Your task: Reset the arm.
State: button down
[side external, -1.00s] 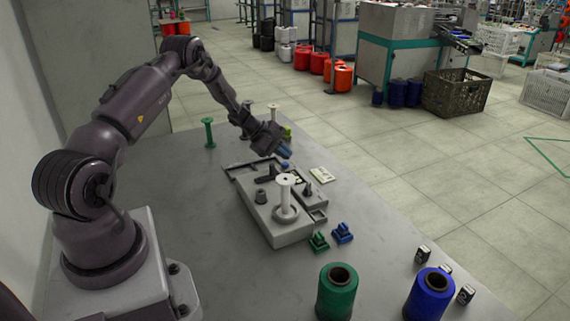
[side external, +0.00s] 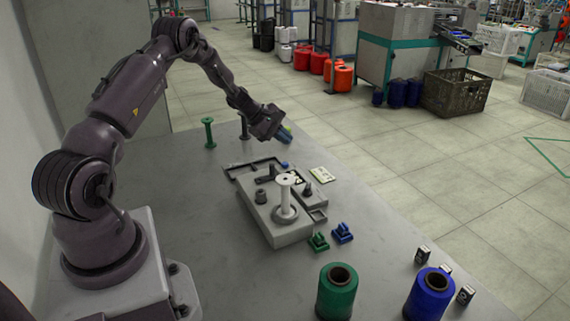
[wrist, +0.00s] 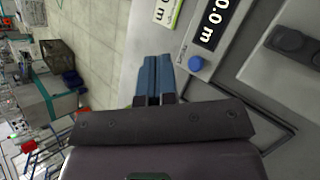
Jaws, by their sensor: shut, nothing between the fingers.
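My gripper (side external: 286,135) is raised above the far part of the table, beyond the winding machine, in the side external view. Its blue fingers (wrist: 154,78) are together with nothing between them in the wrist view. The grey winding machine (side external: 278,236) sits on the table below and nearer, with a white bobbin (side external: 287,194) upright on it. The machine's blue button (wrist: 196,63) and its display (wrist: 208,30) show in the wrist view, to the right of the fingers and apart from them.
A green bobbin (side external: 209,133) and a dark one (side external: 244,128) stand at the far side. Green (side external: 318,242) and blue (side external: 342,233) clips lie right of the machine. Green (side external: 337,296) and blue (side external: 430,296) thread spools stand in front. A card (side external: 322,174) lies behind the machine. The table's left is clear.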

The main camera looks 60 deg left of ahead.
dwell(0.5)
jog(key=s+d+r+m+g+y, duration=0.1)
jog(key=s+d+r+m+y, duration=0.1)
jog(key=s+d+r+m, duration=0.9)
jog(key=s+d+r+m+g+y, duration=0.1)
jog(key=s+d+r+m, duration=1)
jog(key=d, duration=0.9)
jog(key=shift+s+r+g+y, duration=0.4)
jog(key=shift+s+r, duration=1.1)
jog(key=shift+s, duration=0.5)
